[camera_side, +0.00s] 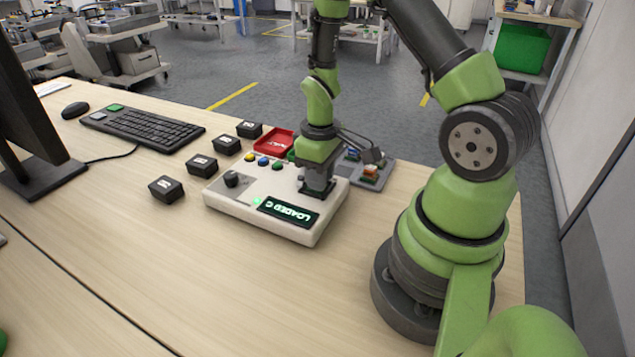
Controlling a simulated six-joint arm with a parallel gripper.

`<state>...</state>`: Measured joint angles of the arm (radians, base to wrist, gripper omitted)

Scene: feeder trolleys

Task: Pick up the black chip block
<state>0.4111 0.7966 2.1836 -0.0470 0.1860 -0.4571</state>
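Several black chip blocks with white labels stand in a slanted row on the table, left of a white control box (255,219). The nearest block (166,189) is at the lower left, then one block (201,165) behind it, then another (227,145), and the farthest block (250,129). Their label letters are too small to read. My gripper (318,190) points down at the right part of the box, apart from the row. A dark shape is at its tip; I cannot tell whether it is fingers or a held block. The box display (289,211) shows "LOADED" and a further character.
A red tray (273,142) and a grey tray (384,177) with small parts lie behind the box. A keyboard (150,128), mouse (75,110) and monitor (30,120) are at the left.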

